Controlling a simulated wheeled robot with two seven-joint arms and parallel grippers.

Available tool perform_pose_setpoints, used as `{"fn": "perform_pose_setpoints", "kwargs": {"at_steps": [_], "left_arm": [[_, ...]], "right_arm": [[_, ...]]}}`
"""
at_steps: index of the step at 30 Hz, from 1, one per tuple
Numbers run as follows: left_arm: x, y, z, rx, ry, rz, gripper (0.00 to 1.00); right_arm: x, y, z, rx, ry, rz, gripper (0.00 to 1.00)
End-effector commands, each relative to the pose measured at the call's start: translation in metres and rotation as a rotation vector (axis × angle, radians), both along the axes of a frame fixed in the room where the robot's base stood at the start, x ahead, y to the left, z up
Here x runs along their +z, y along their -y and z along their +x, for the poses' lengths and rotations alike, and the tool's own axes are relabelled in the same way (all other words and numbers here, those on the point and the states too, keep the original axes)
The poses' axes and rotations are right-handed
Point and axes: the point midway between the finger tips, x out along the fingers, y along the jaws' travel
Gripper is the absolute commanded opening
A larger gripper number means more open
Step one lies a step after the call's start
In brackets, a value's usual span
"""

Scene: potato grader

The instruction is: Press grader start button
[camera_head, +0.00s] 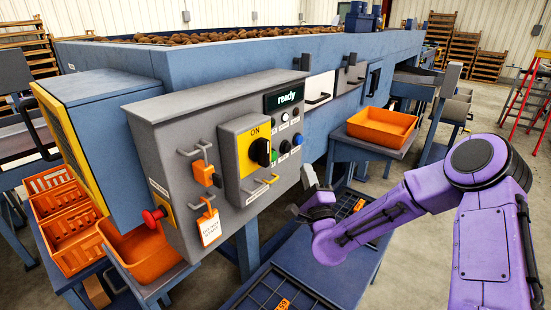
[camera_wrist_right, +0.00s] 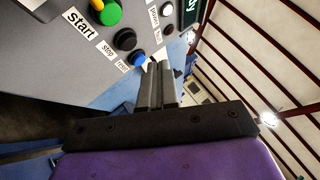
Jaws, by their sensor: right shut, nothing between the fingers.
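My right gripper (camera_head: 308,177) is just right of the box's lower right edge. Its fingers (camera_wrist_right: 158,68) are shut and empty, with tips near the blue button in the picture; I cannot tell whether they touch anything. My left gripper is out of view.
A yellow plate with a black ON switch (camera_head: 263,152), handles and an orange padlock (camera_head: 205,173) stick out from the box. A red emergency button (camera_head: 152,217) is at its left. An orange crate (camera_head: 383,126) stands behind my right arm.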

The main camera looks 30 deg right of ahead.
Motion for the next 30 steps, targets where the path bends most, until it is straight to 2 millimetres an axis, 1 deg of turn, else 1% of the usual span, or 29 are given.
{"fn": "perform_pose_setpoints", "kwargs": {"at_steps": [3, 9, 11, 15, 19, 30], "left_arm": [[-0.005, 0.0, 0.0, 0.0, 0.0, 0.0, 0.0], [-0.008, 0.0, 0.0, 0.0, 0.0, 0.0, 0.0], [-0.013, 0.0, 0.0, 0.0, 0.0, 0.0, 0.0], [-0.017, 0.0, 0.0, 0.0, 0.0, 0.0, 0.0], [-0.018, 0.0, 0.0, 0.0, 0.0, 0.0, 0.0], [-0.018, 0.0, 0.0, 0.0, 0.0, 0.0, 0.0]], "right_arm": [[-0.002, -0.008, 0.016, 0.002, -0.001, -0.001, 0.0], [-0.002, -0.019, 0.044, 0.001, -0.002, 0.001, 0.0], [-0.004, -0.021, 0.051, 0.0, 0.0, -0.001, 0.0], [-0.003, -0.026, 0.062, 0.0, -0.001, -0.001, 0.0], [-0.001, -0.029, 0.067, 0.001, -0.002, 0.001, 0.0], [0.0, -0.028, 0.068, 0.0, -0.002, 0.002, 0.0]]}}
